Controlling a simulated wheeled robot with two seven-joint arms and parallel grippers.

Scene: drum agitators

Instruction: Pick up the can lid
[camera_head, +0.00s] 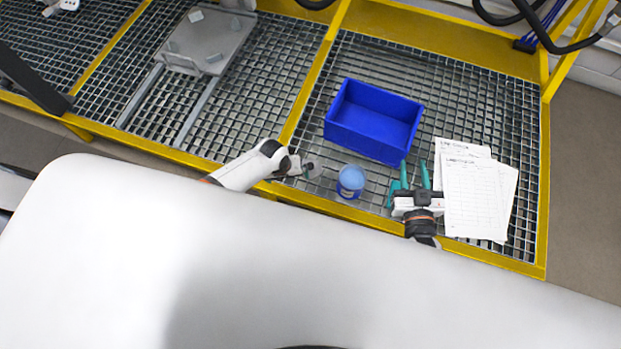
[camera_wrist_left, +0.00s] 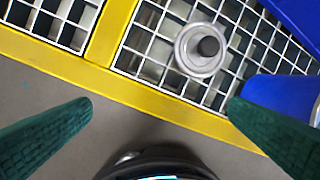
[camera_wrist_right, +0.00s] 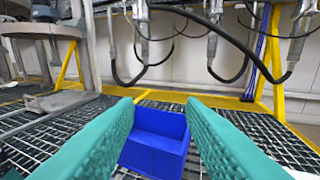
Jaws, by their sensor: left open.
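The can lid (camera_wrist_left: 202,50), a round grey disc with a black knob, lies on the metal grating in the left wrist view. In the head view the lid (camera_head: 314,169) shows just right of my left gripper (camera_head: 300,169). That gripper (camera_wrist_left: 162,106) is open, its green fingers wide apart and empty; the lid is beyond the fingertips, not between them. The blue can (camera_head: 351,181) stands right of the lid, and part of it shows at the right of the left wrist view (camera_wrist_left: 272,90). My right gripper (camera_head: 414,174) is open and empty, its teal fingers apart.
A blue bin (camera_head: 373,122) sits on the grating behind the can. Paper sheets (camera_head: 478,190) lie right of my right gripper. A yellow frame edge (camera_wrist_left: 130,95) runs along the grating's front. A grey plate (camera_head: 207,40) is at the back left.

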